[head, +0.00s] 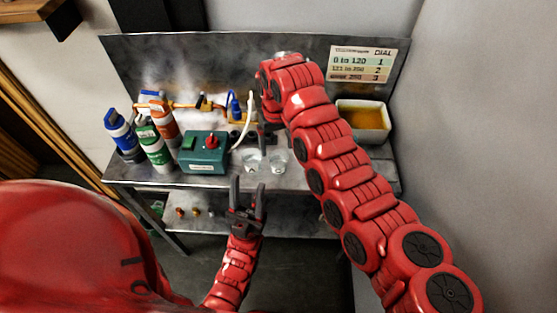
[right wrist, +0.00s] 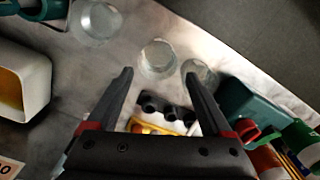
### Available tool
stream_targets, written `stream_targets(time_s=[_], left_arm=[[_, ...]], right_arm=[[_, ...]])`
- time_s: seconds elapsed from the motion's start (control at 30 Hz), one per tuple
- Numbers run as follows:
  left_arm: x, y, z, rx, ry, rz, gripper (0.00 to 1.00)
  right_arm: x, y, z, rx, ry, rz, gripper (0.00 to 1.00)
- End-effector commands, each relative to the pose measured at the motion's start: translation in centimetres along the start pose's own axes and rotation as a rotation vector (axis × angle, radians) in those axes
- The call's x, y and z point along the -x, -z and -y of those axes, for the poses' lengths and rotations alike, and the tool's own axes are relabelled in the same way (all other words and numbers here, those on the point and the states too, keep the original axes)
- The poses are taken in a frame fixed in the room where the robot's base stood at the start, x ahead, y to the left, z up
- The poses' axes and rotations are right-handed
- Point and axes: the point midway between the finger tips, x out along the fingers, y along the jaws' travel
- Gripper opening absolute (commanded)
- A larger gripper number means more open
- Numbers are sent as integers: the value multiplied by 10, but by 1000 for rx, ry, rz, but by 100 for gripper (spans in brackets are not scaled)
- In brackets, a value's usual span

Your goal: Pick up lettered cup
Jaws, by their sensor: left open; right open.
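Clear cups stand on the metal bench. In the head view, one cup (head: 252,164) and another cup (head: 277,163) stand near the front edge. The right wrist view shows three: a middle cup (right wrist: 158,58), a cup at the right (right wrist: 196,71) and a larger-looking cup at the upper left (right wrist: 95,20). I cannot read letters on any. My right gripper (head: 268,140) is open above the bench; in its wrist view (right wrist: 158,76) the middle cup appears between the fingertips, ungripped. My left gripper (head: 247,190) is open and empty in front of the bench edge.
A teal box with a red knob (head: 203,153) and several bottles (head: 123,136) stand left of the cups. A white tub of yellow-orange contents (head: 363,122) is at the right. Brass piping (head: 185,106) runs behind. A dial chart (head: 362,64) is on the backboard.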

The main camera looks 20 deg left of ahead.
Motion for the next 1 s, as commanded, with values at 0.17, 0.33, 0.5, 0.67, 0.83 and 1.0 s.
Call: stream_targets(time_s=[0.17,0.33,0.5,0.67,0.83,1.0], left_arm=[[-8,1,0,0,0,0,50],[-16,3,1,0,0,1,50],[-35,6,2,0,0,0,50],[-37,6,2,0,0,1,50],[-36,6,2,0,0,0,50],[-36,6,2,0,0,0,50]], right_arm=[[-16,0,0,1,-1,2,84],[-24,-1,-1,0,0,1,84],[-49,-5,-2,2,0,2,84],[-68,-4,-3,0,-1,0,84],[-70,-4,-3,0,0,-3,84],[-70,-4,-3,0,0,-3,63]])
